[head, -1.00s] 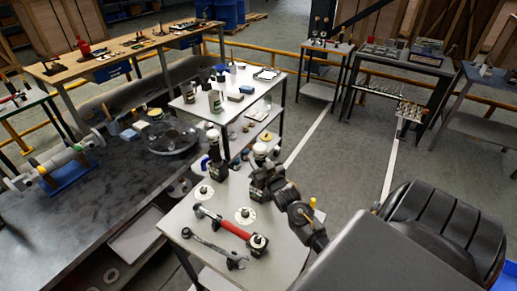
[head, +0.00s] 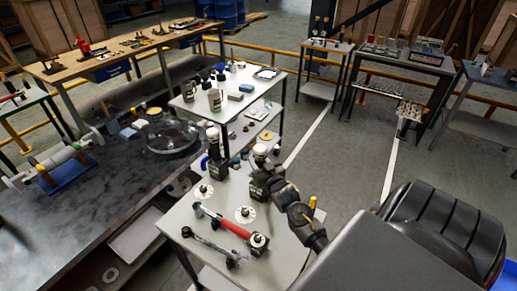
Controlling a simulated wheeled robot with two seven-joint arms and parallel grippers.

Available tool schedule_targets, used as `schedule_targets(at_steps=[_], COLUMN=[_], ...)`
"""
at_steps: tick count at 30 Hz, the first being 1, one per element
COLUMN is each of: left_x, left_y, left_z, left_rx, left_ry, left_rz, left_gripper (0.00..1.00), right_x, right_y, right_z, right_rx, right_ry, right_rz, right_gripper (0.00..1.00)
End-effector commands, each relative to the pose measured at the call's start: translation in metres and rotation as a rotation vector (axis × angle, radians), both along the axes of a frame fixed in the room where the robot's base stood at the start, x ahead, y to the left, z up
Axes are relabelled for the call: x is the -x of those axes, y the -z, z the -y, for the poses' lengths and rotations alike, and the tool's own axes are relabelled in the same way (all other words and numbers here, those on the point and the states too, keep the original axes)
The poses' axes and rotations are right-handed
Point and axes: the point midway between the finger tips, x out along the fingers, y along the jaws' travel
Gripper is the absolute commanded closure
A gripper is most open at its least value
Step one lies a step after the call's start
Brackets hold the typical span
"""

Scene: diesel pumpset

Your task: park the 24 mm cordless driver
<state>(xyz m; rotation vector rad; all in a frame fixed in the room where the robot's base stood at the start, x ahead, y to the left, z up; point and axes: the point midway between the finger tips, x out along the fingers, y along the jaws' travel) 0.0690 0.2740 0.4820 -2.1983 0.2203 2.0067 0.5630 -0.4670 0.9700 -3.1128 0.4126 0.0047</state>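Two upright dark tools with pale tops stand out at the near grey trolley's far end: one (head: 217,150) on the left and one (head: 261,154) on the right. Both look like drivers with block-like bases, but I cannot read which is the 24 mm one. My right arm comes in from the lower right, and its black gripper (head: 262,180) is at the base of the right tool. The fingers blend with the dark tool, so I cannot tell whether they grip it. My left gripper is not in view.
A dark workbench (head: 85,215) is left; floor at right is open.

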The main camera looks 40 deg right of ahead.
Motion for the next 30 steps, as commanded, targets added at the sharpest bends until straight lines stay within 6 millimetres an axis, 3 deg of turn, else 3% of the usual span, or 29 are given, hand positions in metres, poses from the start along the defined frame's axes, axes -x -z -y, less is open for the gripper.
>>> schedule_targets(at_steps=[12, 13, 18, 30], left_x=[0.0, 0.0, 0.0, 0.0], left_y=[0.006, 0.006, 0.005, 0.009], left_z=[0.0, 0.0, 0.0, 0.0], left_rx=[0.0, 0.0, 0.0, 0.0], left_ry=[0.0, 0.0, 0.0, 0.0], left_rz=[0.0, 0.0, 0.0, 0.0], left_gripper=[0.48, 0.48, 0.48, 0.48], right_x=[-0.001, -0.001, 0.0, 0.009], right_y=[0.006, 0.006, 0.006, 0.011], right_z=[0.0, 0.0, 0.0, -0.003], right_rx=[0.001, 0.002, 0.001, -0.001], right_ry=[0.0, 0.0, 0.0, 0.0], right_rz=[0.005, 0.006, 0.004, -0.003], right_gripper=[1.0, 0.63, 0.41, 0.39])
